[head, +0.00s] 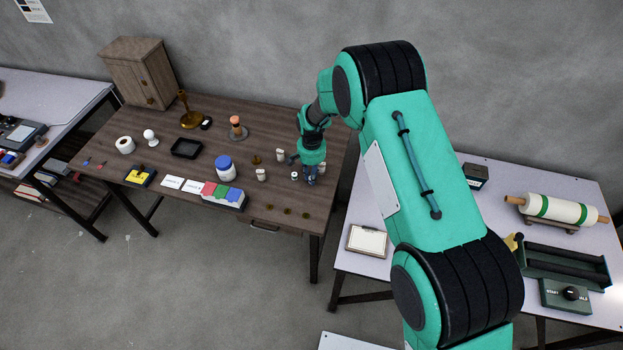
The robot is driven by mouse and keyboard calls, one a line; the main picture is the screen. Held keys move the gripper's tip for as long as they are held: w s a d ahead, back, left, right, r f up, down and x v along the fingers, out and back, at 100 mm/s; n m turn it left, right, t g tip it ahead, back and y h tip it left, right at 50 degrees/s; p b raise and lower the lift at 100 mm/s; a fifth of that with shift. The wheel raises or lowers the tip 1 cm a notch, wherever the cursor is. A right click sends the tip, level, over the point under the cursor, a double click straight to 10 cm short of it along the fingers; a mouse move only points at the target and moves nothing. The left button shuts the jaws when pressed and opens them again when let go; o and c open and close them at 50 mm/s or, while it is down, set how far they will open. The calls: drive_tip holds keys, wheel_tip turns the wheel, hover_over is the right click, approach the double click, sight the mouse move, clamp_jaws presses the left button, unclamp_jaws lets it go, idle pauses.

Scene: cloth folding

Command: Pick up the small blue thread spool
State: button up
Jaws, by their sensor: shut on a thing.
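My gripper (309,174) is at the right end of the brown wooden table (331,150), pointing down at the tabletop. It is shut on a small dark-blue thing at its fingertips, which looks like the blue thread spool; the fingers hide most of it. I cannot tell whether the spool touches the table. Small pale spools stand close by: one just left of the gripper (295,175), one behind it to the left (280,155), and one farther left (261,174).
A blue-lidded white jar (224,167), a red, green and blue box (223,194) and a black tray (186,148) lie left of the spools. A brass candlestick (190,115) and a wooden cabinet (140,73) stand behind. A white table (352,215) is to the right.

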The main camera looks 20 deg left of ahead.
drive_tip(key=shift+r, duration=0.15)
drive_tip(key=shift+r, duration=0.6)
wheel_tip(320, 180, up, 2)
drive_tip(key=shift+r, duration=0.15)
drive_tip(key=s+d, duration=0.2)
drive_tip(key=s, duration=0.2)
drive_tip(key=s+d, duration=0.3)
drive_tip(key=s, duration=0.2)
drive_tip(key=s+d+r+p, duration=0.1)
drive_tip(key=s+d, duration=0.2)
drive_tip(key=s, duration=0.2)
drive_tip(key=shift+r, duration=0.1)
